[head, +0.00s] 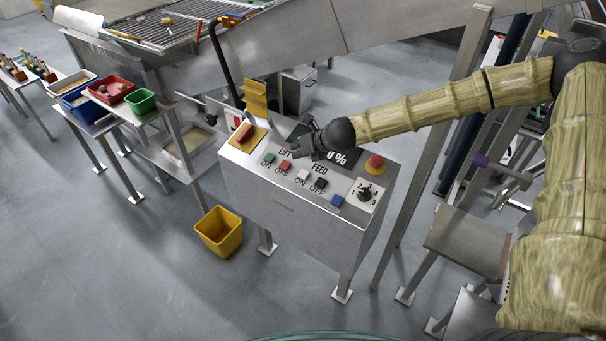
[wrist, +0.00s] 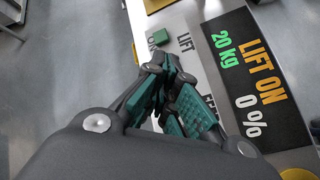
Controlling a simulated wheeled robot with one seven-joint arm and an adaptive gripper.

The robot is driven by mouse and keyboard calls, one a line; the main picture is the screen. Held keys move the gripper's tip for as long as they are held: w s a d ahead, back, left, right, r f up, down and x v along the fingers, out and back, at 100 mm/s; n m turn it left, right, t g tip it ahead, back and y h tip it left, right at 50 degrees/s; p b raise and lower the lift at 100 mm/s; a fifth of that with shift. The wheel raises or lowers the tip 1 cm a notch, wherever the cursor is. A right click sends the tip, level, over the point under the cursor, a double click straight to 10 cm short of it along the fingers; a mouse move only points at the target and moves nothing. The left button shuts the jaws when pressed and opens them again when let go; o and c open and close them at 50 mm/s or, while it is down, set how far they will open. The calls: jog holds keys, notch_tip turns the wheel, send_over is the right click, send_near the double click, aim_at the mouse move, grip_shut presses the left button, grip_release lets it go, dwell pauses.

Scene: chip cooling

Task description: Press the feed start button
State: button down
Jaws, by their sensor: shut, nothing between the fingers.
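The control panel (head: 255,174) stands in the middle of the head view. Its FEED row has a pale ON button (head: 303,174) and a black OFF button (head: 320,184). The LIFT row has a green ON button (head: 270,158) and a red OFF button (head: 285,165). My gripper (head: 297,154) is shut and empty above the panel, near the red button and the FEED label. In the wrist view the gripper (wrist: 157,72) points over the panel, with the green button (wrist: 159,36) beyond its tips. It hides the pale button there; contact with the panel cannot be told.
The display (wrist: 248,85) reads LIFT ON, 20 kg, 0 %. A blue button (head: 337,201), a rotary knob (head: 365,193) and a red emergency stop (head: 375,163) are at the panel's right. A raised yellow cover (head: 255,100) is at its left. A yellow bin (head: 219,231) stands on the floor.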

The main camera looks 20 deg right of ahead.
jog(key=shift+f, duration=0.15)
jog(key=b, duration=0.4)
send_over(303, 173)
jog(key=f, duration=0.7)
jog(key=shift+s+a, duration=0.3)
jog(key=shift+s, duration=0.1)
jog(key=shift+w+d+f+b, duration=0.15)
jog(key=shift+f+b, duration=0.25)
jog(key=shift+f, duration=0.2)
jog(key=shift+w+d+f+b, duration=0.1)
jog(key=shift+f+b, duration=0.35)
jog(key=shift+b, duration=0.1)
jog(key=shift+w+d+f+b, duration=0.1)
jog(key=shift+f+b, duration=0.35)
jog(key=shift+b, duration=0.05)
dwell(0.9)
jog(key=shift+r, duration=0.2)
jog(key=shift+s+a+r+p, duration=0.2)
jog(key=shift+r+p, duration=0.25)
jog(key=shift+r, duration=0.3)
jog(key=shift+s+a+r+p, duration=0.2)
jog(key=shift+r+p, duration=0.2)
jog(key=shift+r, duration=0.4)
jog(key=shift+s+a+r+p, duration=0.1)
jog(key=shift+a+r+p, duration=0.2)
jog(key=shift+r, duration=0.5)
jog(key=shift+s+a+r+p, duration=0.15)
jog(key=shift+r+p, duration=0.3)
jog(key=shift+r, duration=0.35)
